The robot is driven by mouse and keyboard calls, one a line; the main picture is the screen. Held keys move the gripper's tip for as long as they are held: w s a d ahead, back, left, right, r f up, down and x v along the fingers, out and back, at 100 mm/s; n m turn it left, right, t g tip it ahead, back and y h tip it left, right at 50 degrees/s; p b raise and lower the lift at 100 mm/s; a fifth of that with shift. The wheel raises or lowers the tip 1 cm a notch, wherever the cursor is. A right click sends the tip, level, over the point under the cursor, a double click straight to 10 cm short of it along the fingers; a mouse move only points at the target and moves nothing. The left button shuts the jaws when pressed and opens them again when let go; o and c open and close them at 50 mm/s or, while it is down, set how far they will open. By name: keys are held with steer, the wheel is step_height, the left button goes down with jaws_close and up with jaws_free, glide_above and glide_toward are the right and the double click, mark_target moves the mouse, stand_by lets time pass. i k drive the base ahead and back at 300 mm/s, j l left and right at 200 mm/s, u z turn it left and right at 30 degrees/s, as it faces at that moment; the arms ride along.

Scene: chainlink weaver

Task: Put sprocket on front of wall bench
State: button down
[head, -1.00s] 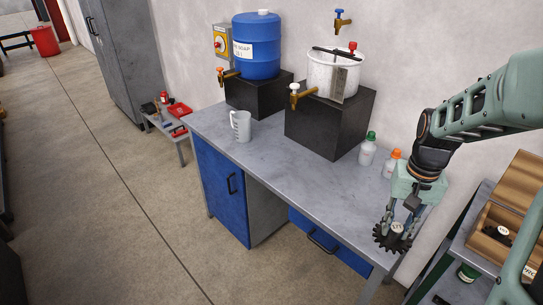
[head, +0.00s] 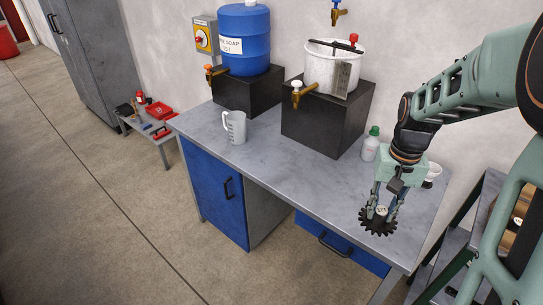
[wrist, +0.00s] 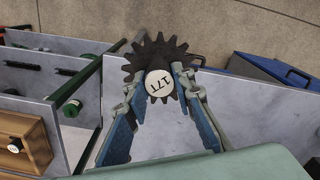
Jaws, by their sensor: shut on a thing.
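The sprocket (head: 373,227) is a dark toothed wheel with a white hub. In the wrist view the sprocket (wrist: 158,52) shows the hub label "17T". My gripper (head: 381,211) is shut on the hub, with a finger on either side, in the wrist view too (wrist: 158,84). The sprocket hangs toothed side down near the front edge of the wall bench (head: 262,160), towards its right end. Whether it touches the bench top is unclear. The bench has a grey top and blue fronts.
A green-capped bottle (head: 371,146) stands behind my gripper. A black block (head: 325,118) carries a white pot (head: 330,70). A blue soap barrel (head: 243,40) and a clear jug (head: 235,128) are farther left. The bench's middle front is clear. A shelf rack (head: 480,215) stands right.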

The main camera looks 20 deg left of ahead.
mark_target(312, 178)
steer(key=i+j, duration=0.1)
steer(key=j, duration=0.2)
steer(key=i+j+z, duration=0.1)
steer(key=j, duration=0.2)
steer(key=i+j+z, duration=0.1)
steer(key=i+j, duration=0.4)
